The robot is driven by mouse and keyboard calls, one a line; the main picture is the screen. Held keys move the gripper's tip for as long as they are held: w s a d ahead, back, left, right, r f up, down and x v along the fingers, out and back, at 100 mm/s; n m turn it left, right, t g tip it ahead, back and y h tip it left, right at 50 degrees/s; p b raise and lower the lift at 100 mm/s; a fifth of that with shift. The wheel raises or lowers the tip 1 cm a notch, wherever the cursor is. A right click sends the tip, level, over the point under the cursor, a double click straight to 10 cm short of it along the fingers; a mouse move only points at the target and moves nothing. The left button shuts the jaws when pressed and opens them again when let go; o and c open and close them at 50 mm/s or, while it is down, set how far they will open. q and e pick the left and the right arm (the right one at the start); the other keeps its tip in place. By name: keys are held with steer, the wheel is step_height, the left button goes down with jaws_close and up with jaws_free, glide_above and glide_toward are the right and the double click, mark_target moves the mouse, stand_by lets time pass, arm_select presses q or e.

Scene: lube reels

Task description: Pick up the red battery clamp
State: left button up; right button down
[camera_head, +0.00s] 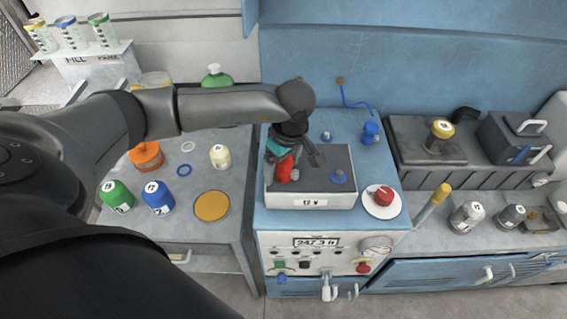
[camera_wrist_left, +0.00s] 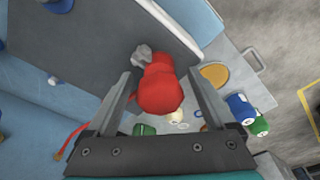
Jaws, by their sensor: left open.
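The red battery clamp (camera_head: 284,168) stands on the left end of the grey-topped 12 V battery (camera_head: 312,200) on the blue cart. In the left wrist view the red clamp (camera_wrist_left: 160,88) shows large between my fingers, with a grey metal piece at its far end. My left gripper (camera_wrist_left: 163,85) is open around the clamp, one finger on each side, with gaps visible. In the head view my left gripper (camera_head: 298,152) is just above and behind the clamp and partly hides it. My right gripper is not in view.
A red knob on a white disc (camera_head: 382,198) is right of the battery. The left bench (camera_head: 180,215) holds several bottles, an orange pot (camera_head: 146,156) and a yellow disc (camera_head: 211,206).

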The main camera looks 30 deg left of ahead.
arm_select(q)
jaws_close()
stand_by(0.7)
